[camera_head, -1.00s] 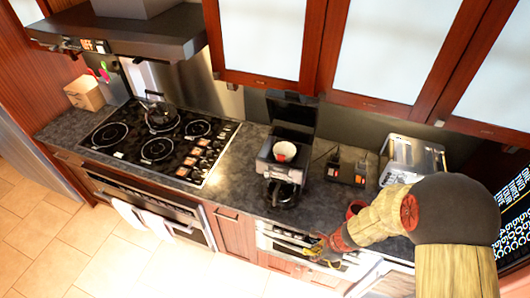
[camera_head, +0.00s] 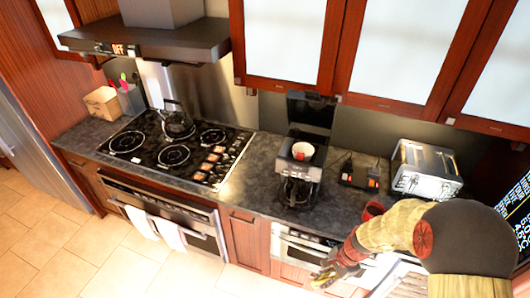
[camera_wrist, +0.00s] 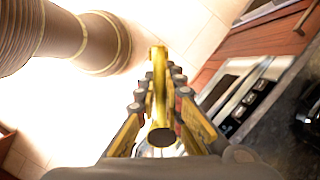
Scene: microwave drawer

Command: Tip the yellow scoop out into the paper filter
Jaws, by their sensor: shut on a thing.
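My gripper (camera_wrist: 160,100) is shut on the yellow scoop in the wrist view. The scoop (camera_wrist: 159,70) shows as a long yellow bar between the two fingers, with a dark round end towards the camera. Whether its bowl holds anything cannot be seen. In the head view my gripper (camera_head: 328,276) is in front of the counter, right of and nearer than the coffee maker (camera_head: 299,172). The scoop is too small to make out there. A small white and red cup-shaped thing, seemingly the paper filter (camera_head: 303,151), sits in the open top of the coffee maker, apart from my gripper.
A red container (camera_head: 372,209) stands on the counter (camera_head: 262,160) beside my arm. A toaster (camera_head: 424,170) and a small dark device with orange lights (camera_head: 360,174) stand behind. The stove (camera_head: 178,143) lies left. Cabinets (camera_head: 385,50) hang above the coffee maker.

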